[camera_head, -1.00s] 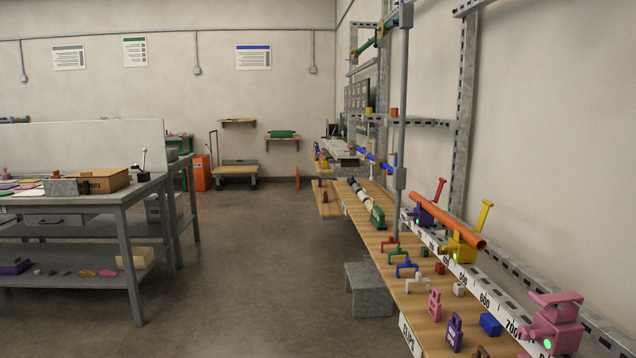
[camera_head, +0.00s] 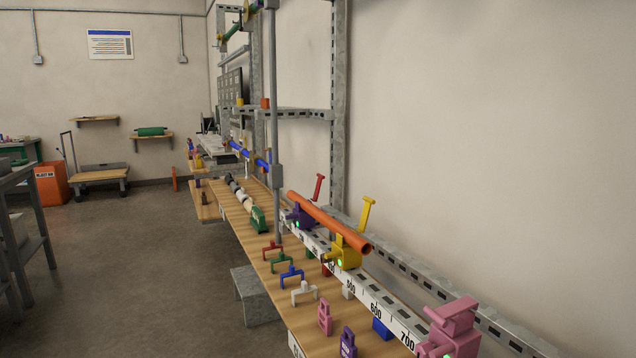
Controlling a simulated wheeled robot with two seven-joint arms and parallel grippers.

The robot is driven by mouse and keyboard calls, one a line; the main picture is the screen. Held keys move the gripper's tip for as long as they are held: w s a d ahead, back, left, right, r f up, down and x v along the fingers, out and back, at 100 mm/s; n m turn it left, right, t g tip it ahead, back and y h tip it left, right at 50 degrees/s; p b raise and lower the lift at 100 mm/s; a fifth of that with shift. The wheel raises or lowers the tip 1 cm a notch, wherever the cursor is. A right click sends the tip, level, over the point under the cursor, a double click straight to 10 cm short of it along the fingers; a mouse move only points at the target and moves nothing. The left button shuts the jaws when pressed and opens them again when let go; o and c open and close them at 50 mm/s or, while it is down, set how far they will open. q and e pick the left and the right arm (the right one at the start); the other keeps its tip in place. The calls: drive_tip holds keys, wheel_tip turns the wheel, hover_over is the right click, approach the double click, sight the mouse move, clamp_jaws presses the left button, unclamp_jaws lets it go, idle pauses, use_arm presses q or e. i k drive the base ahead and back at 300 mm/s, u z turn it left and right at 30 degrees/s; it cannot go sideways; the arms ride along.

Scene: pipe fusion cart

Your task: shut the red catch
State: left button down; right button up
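A red lever (camera_head: 319,187) stands raised on a purple clamp (camera_head: 300,215) on the rail at the wall bench; it is the likeliest red catch. An orange pipe (camera_head: 325,220) lies across the purple clamp and a yellow clamp (camera_head: 346,250). The yellow clamp's yellow lever (camera_head: 367,213) is also raised. A pink clamp (camera_head: 450,330) nearer on the rail has its top lever lying flat. The pipe and yellow clamp partly hide the purple clamp. Neither of my grippers is in view.
The wooden bench (camera_head: 255,240) holds red, green, blue and white U-shaped pieces, pink and purple padlock-like tags and small blocks. A grey step block (camera_head: 255,295) stands beside it. A vertical grey post (camera_head: 275,120) rises by the bench. The floor (camera_head: 150,270) on the left is clear.

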sight(321, 177)
drive_tip(key=k, duration=0.5)
drive_tip(key=u, duration=1.45)
drive_tip(key=i, duration=1.4)
drive_tip(key=z, duration=0.2)
